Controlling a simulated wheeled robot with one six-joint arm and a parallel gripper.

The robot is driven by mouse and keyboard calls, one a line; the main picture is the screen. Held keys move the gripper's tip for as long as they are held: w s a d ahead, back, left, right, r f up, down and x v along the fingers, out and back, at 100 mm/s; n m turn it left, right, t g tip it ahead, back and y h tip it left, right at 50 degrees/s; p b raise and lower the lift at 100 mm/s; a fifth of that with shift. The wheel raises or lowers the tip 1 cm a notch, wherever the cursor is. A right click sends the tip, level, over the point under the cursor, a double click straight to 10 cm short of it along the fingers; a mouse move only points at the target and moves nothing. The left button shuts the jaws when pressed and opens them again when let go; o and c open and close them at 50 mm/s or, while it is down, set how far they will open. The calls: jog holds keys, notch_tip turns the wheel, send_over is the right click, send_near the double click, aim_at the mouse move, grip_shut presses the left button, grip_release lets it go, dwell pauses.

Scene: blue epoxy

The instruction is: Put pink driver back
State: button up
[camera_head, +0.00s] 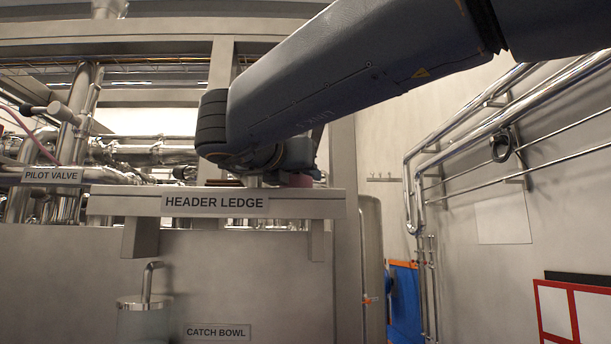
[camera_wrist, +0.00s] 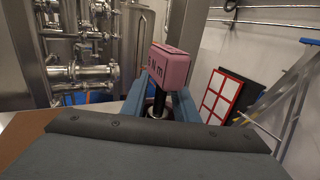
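The pink driver (camera_wrist: 172,66) has a boxy pink head with dark lettering that seems to read "5 N m", and a black shaft below it. In the wrist view it stands slightly tilted between the two blue-grey fingers of my gripper (camera_wrist: 158,104). The fingers flank the shaft closely, but I cannot tell if they press on it. A pale ring shows around the shaft's lower part. In the head view my gripper (camera_head: 285,165) is low behind the HEADER LEDGE (camera_head: 140,204), mostly hidden by my arm.
A PILOT VALVE label (camera_head: 52,176) and dense steel pipes are at the left. A bowl marked CATCH BOWL (camera_head: 143,318) is below the ledge. Pipe rails (camera_head: 420,180) run along the right wall. A red-framed white panel (camera_head: 570,312) is at the lower right.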

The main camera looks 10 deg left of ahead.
dwell(0.3)
jog(key=shift+r+p, duration=0.2)
jog(key=shift+p, duration=0.1)
jog(key=s+b, duration=0.1)
jog(key=s, duration=0.2)
jog(key=s+a+b, duration=0.1)
jog(key=s, duration=0.3)
jog(key=s+a+b, duration=0.1)
jog(key=s, duration=0.2)
jog(key=shift+s+f, duration=0.1)
jog(key=shift+s, duration=0.1)
jog(key=shift+s+a, duration=0.1)
jog(key=shift+s, duration=0.65)
